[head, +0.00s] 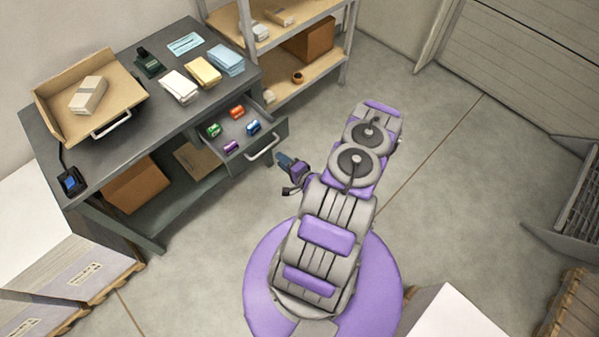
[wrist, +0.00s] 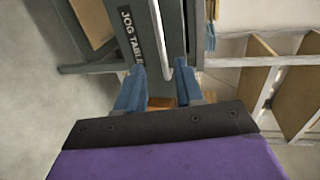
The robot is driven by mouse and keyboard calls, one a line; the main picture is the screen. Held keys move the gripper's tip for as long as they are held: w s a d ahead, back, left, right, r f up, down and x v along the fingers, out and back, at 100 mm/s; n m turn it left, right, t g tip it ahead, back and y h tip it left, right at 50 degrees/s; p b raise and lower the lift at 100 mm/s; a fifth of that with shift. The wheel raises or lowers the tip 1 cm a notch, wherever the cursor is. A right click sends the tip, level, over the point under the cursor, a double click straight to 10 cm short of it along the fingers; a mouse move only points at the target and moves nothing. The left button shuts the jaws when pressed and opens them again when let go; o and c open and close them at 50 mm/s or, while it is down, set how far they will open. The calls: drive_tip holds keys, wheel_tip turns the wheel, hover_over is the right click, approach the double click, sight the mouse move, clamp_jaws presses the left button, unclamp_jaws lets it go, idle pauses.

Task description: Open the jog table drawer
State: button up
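The jog table (head: 190,130) is a dark grey workbench at the left. Its drawer (head: 285,133) stands pulled out, with several small coloured items in it. The drawer's pale bar handle (head: 265,149) is on its front; in the wrist view the handle (wrist: 160,40) lies between the two finger lines, beside a "JOG TABLE" label (wrist: 130,35). My gripper (head: 282,158) is just right of and below the handle in the head view. Its blue fingers (wrist: 167,62) are spread apart with nothing gripped. Whether they touch the handle cannot be told.
On the tabletop are a cardboard tray (head: 62,122), coloured paper stacks (head: 204,71) and a dark device (head: 150,62). An open shelf (head: 290,60) stands close behind the drawer. Boxes on a pallet (head: 75,275) are at lower left.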

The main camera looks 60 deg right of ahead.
drive_tip(key=p+v, duration=0.1)
drive_tip(key=v, duration=0.7)
drive_tip(key=shift+s, duration=0.4)
idle(0.3)
